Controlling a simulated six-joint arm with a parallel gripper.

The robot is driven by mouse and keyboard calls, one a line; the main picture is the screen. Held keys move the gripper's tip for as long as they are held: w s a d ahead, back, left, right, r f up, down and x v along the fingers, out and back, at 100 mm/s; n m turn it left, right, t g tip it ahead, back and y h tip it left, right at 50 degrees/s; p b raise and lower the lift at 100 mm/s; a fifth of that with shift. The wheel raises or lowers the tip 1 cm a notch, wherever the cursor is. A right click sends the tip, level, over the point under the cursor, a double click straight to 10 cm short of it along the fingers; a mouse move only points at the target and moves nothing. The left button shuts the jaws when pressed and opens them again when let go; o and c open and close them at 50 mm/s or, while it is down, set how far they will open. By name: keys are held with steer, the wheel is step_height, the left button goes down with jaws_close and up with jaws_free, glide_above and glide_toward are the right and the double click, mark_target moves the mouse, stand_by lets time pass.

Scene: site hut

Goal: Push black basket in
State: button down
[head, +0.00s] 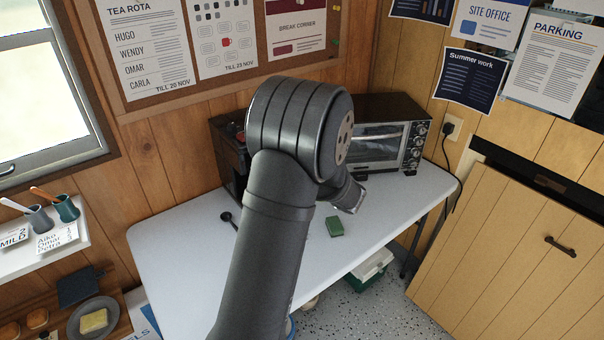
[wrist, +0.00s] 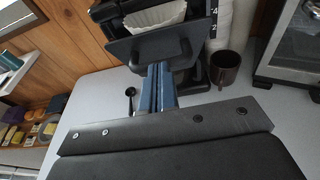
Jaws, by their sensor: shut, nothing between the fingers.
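The black basket (wrist: 150,47) shows at the top of the wrist view, sticking out from the front of the dark coffee machine (wrist: 207,75). A white pleated paper filter (wrist: 157,18) sits in it. My gripper (wrist: 156,68) is shut and empty, its fingertips pointing at the basket's front. I cannot tell whether they touch it. In the head view the coffee machine (head: 229,150) stands at the back of the white table, partly behind my arm. The basket and my fingertips are hidden there.
A dark mug (wrist: 226,69) stands right of the machine, near a toaster oven (head: 385,140). A black scoop (wrist: 130,93) lies to the left on the white table (head: 180,240). A green sponge (head: 335,227) lies near the front edge. The table's left part is clear.

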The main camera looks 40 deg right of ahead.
steer(key=shift+w, duration=0.1)
steer(key=x, duration=0.2)
steer(key=r+x, duration=0.1)
steer(key=x, duration=0.4)
steer(key=shift+w+r, duration=0.2)
steer(key=shift+r, duration=0.05)
steer(key=shift+w+r, duration=0.15)
steer(key=shift+w, duration=0.05)
steer(key=v, duration=1.4)
steer(key=shift+s, duration=0.35)
steer(key=shift+w+d+f, duration=0.1)
steer(key=shift+w+f, duration=0.05)
steer(key=shift+f, duration=0.1)
steer(key=x, duration=1.3)
steer(key=shift+w, duration=0.4)
